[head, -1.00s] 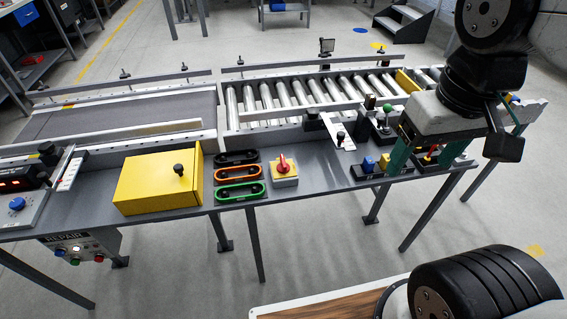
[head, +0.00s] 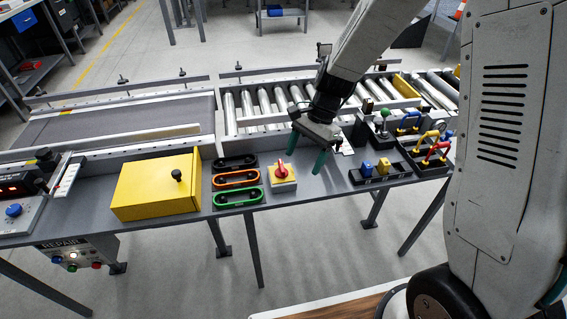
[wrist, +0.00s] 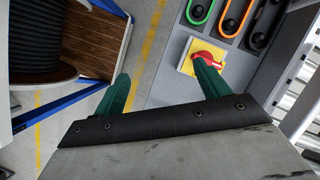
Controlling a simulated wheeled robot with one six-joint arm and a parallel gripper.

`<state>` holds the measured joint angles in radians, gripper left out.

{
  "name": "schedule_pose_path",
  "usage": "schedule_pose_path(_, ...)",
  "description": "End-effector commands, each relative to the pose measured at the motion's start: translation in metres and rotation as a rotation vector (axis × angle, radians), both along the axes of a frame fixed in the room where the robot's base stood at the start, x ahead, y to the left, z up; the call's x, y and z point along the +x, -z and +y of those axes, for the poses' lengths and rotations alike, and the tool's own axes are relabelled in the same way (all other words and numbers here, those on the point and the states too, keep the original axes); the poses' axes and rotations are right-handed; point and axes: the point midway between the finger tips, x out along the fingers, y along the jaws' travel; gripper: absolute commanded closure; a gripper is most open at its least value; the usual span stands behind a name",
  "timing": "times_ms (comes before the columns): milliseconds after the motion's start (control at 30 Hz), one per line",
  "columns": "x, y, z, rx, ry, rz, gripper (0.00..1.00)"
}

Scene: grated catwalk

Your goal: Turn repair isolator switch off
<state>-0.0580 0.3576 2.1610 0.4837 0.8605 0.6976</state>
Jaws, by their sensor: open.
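The isolator switch is a red rotary knob (head: 281,170) on a yellow plate on a grey box, standing on the bench top to the right of the three coloured handles. In the head view its red handle points roughly away from me. My gripper (head: 305,158) is open and empty, above the bench just right of the switch, with its green fingers pointing down. In the wrist view the red knob (wrist: 208,60) lies beyond one fingertip, which partly covers it. The other finger is over the floor side. I see no contact with the knob.
Black, orange and green handles (head: 236,179) lie left of the switch, beside a yellow box (head: 157,187) with a black knob. Blue and yellow rockers (head: 375,169) and several levers (head: 425,145) stand to the right. A roller conveyor (head: 270,105) runs behind. A REPAIR button panel (head: 75,255) hangs below.

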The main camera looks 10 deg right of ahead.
Motion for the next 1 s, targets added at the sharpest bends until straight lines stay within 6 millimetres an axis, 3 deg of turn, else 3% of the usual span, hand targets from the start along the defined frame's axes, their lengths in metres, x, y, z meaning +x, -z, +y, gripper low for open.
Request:
schedule_pose_path(100, 0.036, 0.026, 0.009, -0.007, 0.24, 0.026, 0.25)
schedule_pose_path(200, 0.061, 0.021, 0.012, -0.005, 0.414, 0.01, 0.25)
schedule_pose_path(267, 0.068, 0.019, 0.012, -0.005, 0.485, 0.01, 0.25)
schedule_pose_path(467, 0.071, 0.026, 0.014, -0.014, 0.568, 0.028, 0.25)
schedule_pose_path(800, 0.069, 0.074, 0.034, -0.015, 0.563, 0.03, 0.25)
schedule_pose_path(1000, 0.07, 0.09, 0.041, -0.014, 0.565, 0.027, 0.25)
